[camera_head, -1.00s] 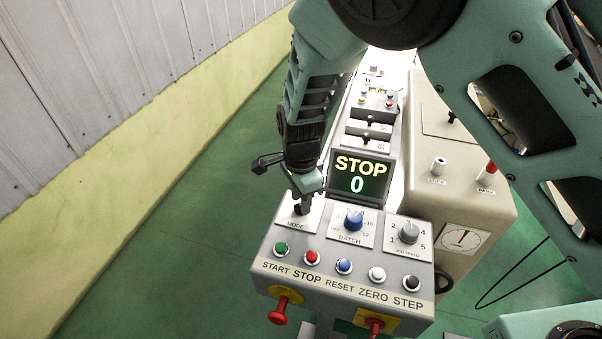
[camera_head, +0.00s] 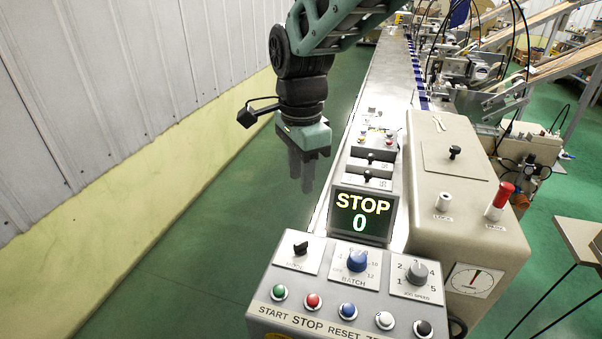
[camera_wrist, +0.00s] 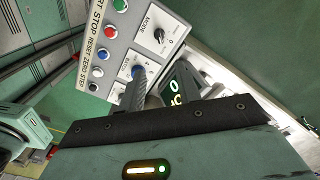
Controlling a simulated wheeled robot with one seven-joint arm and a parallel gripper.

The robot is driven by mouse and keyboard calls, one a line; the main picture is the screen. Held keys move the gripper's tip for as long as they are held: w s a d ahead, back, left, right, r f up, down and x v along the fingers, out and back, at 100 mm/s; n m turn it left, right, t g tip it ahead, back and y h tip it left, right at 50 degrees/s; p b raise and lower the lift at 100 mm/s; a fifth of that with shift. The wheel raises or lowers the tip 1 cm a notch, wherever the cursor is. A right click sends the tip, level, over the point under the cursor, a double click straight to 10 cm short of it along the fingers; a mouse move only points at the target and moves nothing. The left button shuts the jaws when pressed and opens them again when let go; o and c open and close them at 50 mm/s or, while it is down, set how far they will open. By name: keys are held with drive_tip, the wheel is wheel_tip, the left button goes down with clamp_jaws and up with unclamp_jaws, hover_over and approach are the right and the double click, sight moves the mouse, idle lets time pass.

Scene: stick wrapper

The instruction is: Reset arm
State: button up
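My gripper (camera_head: 301,182) hangs pointing down over the green floor, left of the control panel and apart from it. In the wrist view its two dark fingers (camera_wrist: 155,90) stand apart with nothing between them. The panel (camera_head: 335,277) carries a black MODE knob (camera_head: 300,248), a blue BATCH knob (camera_head: 357,260) and a grey jog speed knob (camera_head: 417,271). The MODE knob also shows in the wrist view (camera_wrist: 158,36), uncovered. The display (camera_head: 363,214) behind the panel reads STOP and 0.
A row of coloured buttons (camera_head: 313,301) runs along the panel's front. A beige machine housing (camera_head: 465,205) with a red-topped post (camera_head: 499,201) stands at the right. A long conveyor (camera_head: 388,75) runs to the back. The floor (camera_head: 215,240) at the left is clear.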

drive_tip(key=s+d+f+n+b, duration=0.2)
drive_tip(key=s+d+n, duration=0.1)
drive_tip(key=s+n, duration=0.4)
drive_tip(key=s+d+f+n+b, duration=0.2)
drive_tip(key=s+d+f+n, duration=0.1)
drive_tip(key=s+n, duration=0.4)
drive_tip(key=s+d+f+n+b, duration=0.2)
drive_tip(key=s+d+n, duration=0.3)
drive_tip(key=s, duration=0.5)
drive_tip(key=shift+s+d+f+n+y, duration=0.15)
drive_tip(key=shift+d+f+n+y, duration=0.25)
drive_tip(key=shift+n, duration=0.6)
drive_tip(key=shift+a, duration=0.15)
